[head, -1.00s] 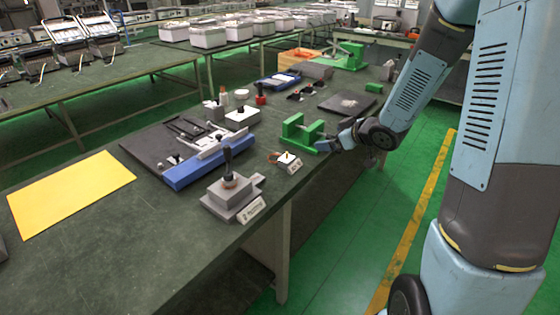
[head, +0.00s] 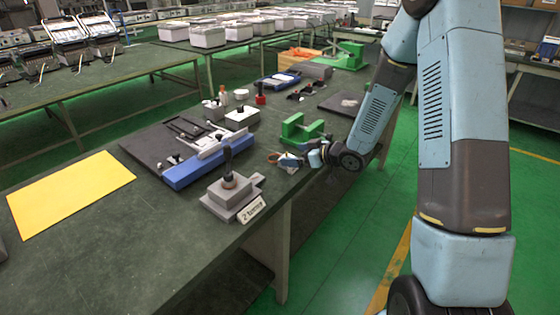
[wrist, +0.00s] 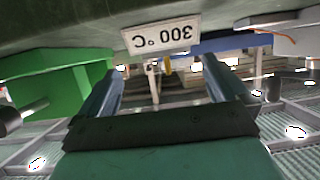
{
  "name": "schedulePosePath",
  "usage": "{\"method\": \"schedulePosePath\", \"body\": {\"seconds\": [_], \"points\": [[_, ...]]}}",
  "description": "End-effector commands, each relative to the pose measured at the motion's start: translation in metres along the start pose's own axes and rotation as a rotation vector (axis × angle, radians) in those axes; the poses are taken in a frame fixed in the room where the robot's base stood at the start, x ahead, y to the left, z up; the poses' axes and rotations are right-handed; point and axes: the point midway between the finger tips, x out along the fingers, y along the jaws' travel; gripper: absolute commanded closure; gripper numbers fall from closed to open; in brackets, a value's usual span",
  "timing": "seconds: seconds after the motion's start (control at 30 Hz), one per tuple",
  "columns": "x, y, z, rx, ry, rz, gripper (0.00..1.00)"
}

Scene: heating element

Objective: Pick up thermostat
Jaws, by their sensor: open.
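The thermostat appears to be the small white device (head: 289,163) near the table's right edge in the head view, partly hidden by my gripper. In the wrist view, a white plate reading "300 °C" (wrist: 162,35) shows upside down at the top, ahead of the fingers. My gripper (head: 303,154) is at this device from the right, low over the table edge. In the wrist view, its two fingers (wrist: 160,78) are apart, with the plate beyond the gap between them. I cannot tell whether the fingers touch the device.
A green fixture (head: 302,130) stands close behind my gripper; it also shows at left in the wrist view (wrist: 62,82). A grey block with a black handle (head: 232,190) stands to the left. A blue-edged tray (head: 195,165) and yellow sheet (head: 70,192) lie farther left.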

Motion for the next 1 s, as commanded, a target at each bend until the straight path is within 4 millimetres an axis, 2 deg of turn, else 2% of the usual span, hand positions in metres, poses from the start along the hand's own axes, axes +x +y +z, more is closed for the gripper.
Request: {"method": "schedulePosePath", "body": {"seconds": [0.33,0.67,0.9,1.0], "points": [[0.020,-0.001,0.001,0.000,0.000,-0.001,0.00],[0.060,-0.002,0.003,-0.001,-0.001,-0.003,0.00],[0.063,-0.001,0.003,-0.001,-0.001,-0.002,0.00],[0.063,-0.002,0.003,-0.001,-0.001,-0.002,0.09]]}}
